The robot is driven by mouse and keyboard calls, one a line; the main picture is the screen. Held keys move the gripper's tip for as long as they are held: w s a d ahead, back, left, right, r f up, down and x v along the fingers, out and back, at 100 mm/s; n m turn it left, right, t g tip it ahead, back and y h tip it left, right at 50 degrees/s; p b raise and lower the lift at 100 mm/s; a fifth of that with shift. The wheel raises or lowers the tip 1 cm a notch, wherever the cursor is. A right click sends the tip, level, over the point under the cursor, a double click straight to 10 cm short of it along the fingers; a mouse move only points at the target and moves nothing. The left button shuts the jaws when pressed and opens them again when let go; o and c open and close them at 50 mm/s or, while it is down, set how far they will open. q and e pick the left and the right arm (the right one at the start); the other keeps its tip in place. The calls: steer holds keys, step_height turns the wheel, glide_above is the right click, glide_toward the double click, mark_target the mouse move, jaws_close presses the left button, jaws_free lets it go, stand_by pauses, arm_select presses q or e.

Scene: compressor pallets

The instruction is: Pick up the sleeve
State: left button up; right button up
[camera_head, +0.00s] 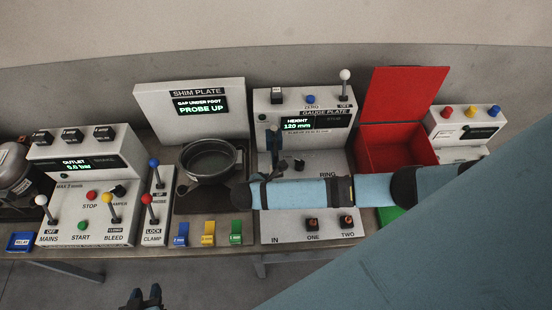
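I cannot pick out a sleeve with certainty. A dark, round, open-topped cylinder (209,160) stands upright in front of the shim plate sign and may be it. My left gripper (144,295) shows at the bottom edge, well in front of the bench, with its two dark fingertips apart and nothing between them. My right arm comes in from the right across the gauge plate station (262,105). Its dark wrist end lies just right of the cylinder. I cannot make out the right gripper's fingers clearly. A dark upright part stands behind that forearm.
A red bin (397,148) with its lid raised stands right of the gauge plate. Blue, yellow and green tabs line the front. My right arm hides the bench's right front.

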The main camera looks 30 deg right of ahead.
steer(key=shift+d+f, duration=0.3)
jaws_close()
steer(key=shift+w+r, duration=0.15)
steer(key=shift+w, duration=0.05)
